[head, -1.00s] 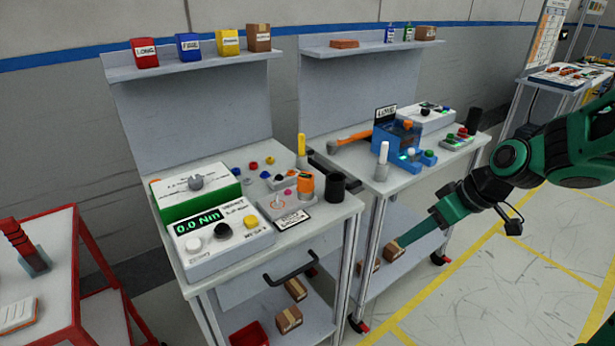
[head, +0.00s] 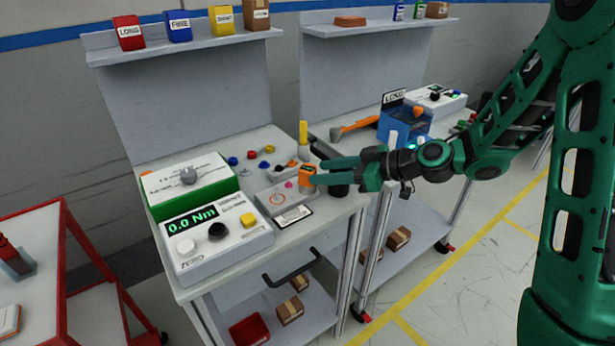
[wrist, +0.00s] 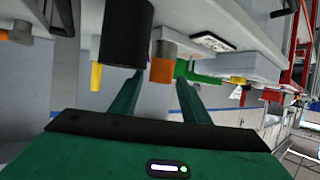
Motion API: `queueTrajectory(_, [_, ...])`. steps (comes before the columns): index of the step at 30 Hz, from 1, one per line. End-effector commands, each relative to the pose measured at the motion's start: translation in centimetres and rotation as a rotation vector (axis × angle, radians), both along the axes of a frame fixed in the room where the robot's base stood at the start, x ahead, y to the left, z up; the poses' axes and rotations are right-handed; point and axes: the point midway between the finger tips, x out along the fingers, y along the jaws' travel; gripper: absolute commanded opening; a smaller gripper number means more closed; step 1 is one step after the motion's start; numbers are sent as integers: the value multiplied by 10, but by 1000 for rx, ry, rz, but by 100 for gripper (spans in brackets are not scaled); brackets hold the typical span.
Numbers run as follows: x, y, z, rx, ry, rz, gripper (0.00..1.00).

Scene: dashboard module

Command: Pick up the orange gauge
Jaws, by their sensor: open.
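The orange gauge (head: 307,174) stands upright near the right side of the left cart's top. My gripper (head: 323,172) is open and points at it from the right, with the fingertips close to the gauge. In the wrist view, the orange gauge (wrist: 161,70) shows between the two open fingers of my gripper (wrist: 160,82), past a black cylinder (wrist: 127,35). I cannot tell whether a finger touches the gauge. The far finger hides part of the area behind it in the head view.
The black cylinder (head: 339,188) stands right beside the gauge, partly behind my fingers. A yellow-topped post (head: 303,135) stands behind the gauge. A torque display box (head: 218,240) sits at the front left. A cart handle (head: 292,266) juts out below.

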Motion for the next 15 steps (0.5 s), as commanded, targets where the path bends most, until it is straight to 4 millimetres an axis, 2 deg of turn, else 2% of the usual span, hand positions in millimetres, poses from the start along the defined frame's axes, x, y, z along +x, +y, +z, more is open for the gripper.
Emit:
queueTrajectory(5, [4,9,-4,0,1,2,42])
queueTrajectory(15, [20,44,-21,-1,0,2,42])
